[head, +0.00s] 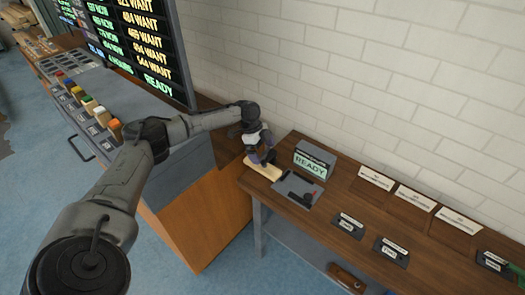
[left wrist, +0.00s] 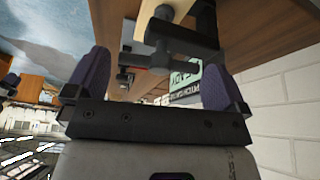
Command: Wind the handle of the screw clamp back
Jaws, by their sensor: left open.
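My left gripper (head: 262,156) hangs over the left end of the wooden bench, at a pale wooden piece (head: 264,171). In the left wrist view, my left gripper (left wrist: 155,68) is open, with one purple finger on each side. Between the fingers is the dark screw clamp (left wrist: 172,38), with a dark bar-shaped handle (left wrist: 140,61) lying crosswise. I cannot tell whether the fingers touch it. The pale wooden piece (left wrist: 160,10) shows at the top, beside the clamp. In the head view the gripper largely hides the clamp. My right gripper is not in view.
A box sign reading READY (head: 313,164) stands close behind the gripper. A grey plate (head: 298,188) with a dark and red item lies right of it. Labelled black stands (head: 391,251) and white cards (head: 415,199) sit further right. A brick wall closes the back.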

